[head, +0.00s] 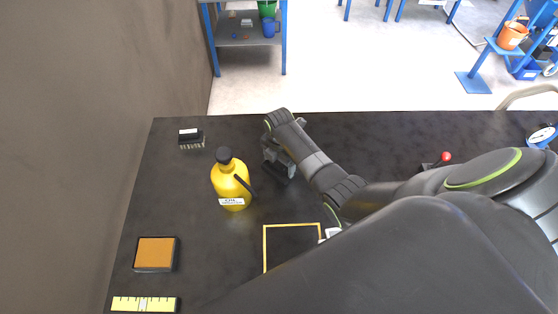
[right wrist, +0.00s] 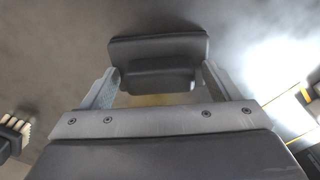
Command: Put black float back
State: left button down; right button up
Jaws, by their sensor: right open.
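The black float (right wrist: 158,46), a dark block with a stepped handle-like part, shows in the right wrist view between and beyond the two finger arms. My right gripper (right wrist: 158,88) is open, with a finger on either side of the float's near part; I cannot tell if they touch it. In the head view my right gripper (head: 279,160) is over the table just right of the yellow bottle, and mostly hides the float. A yellow-outlined square (head: 265,245) is marked on the table, partly hidden by my right arm. My left gripper is out of view.
The yellow bottle (head: 230,185) with a black cap stands close left of the gripper. A brush (head: 190,138), an orange-topped block (head: 155,253) and a yellow scale strip (head: 144,304) lie on the left of the dark table. A red-knobbed item (head: 445,157) is at right.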

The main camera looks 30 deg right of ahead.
notch_tip(320, 180, up, 12)
jog(key=shift+r+b, duration=0.15)
jog(key=shift+b, duration=0.2)
dwell(0.7)
